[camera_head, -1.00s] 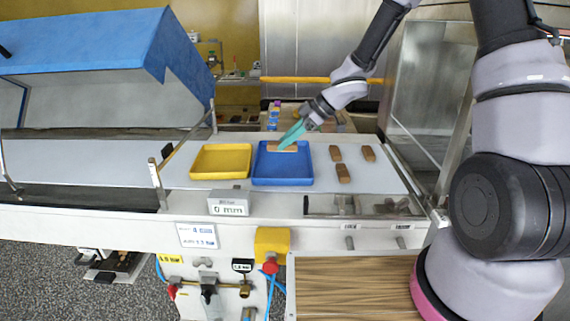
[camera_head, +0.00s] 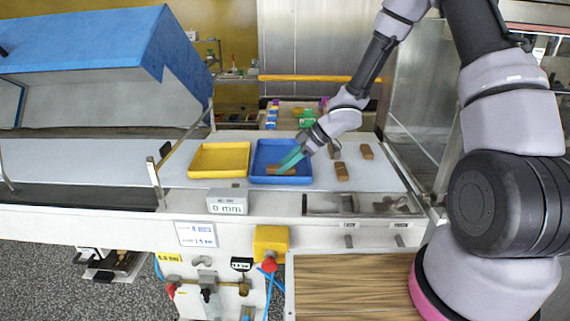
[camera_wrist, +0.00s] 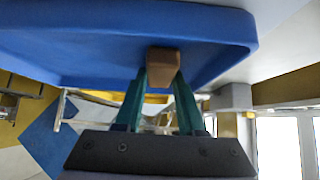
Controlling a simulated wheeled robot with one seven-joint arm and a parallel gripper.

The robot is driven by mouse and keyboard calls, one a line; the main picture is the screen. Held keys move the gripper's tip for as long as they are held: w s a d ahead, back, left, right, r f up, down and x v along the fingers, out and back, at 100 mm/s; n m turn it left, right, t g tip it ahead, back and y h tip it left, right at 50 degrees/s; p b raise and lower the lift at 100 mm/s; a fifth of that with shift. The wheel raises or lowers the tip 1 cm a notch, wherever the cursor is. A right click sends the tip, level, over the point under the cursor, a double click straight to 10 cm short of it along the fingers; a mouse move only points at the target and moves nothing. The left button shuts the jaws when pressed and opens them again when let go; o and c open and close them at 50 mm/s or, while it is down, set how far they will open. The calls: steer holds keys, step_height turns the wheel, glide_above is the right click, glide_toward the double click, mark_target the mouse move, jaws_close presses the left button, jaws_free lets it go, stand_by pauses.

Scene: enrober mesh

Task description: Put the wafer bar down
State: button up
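The wafer bar (camera_head: 278,169) is a small brown block inside the blue tray (camera_head: 254,160), toward its front. My gripper (camera_head: 290,160) reaches down into the tray from the upper right with its teal fingers at the bar. In the wrist view the bar (camera_wrist: 163,60) sits between the two fingertips (camera_wrist: 161,80), which press on its sides. The blue tray (camera_wrist: 75,62) fills the area behind it. Whether the bar touches the tray floor cannot be told.
A yellow tray (camera_head: 219,174) stands just left of the blue tray. Several other brown bars, one a front bar (camera_head: 342,172), lie on the white belt to the right. A grey display box (camera_head: 227,201) stands at the front edge.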

steer(key=o, duration=0.3)
steer(key=shift+r, duration=0.15)
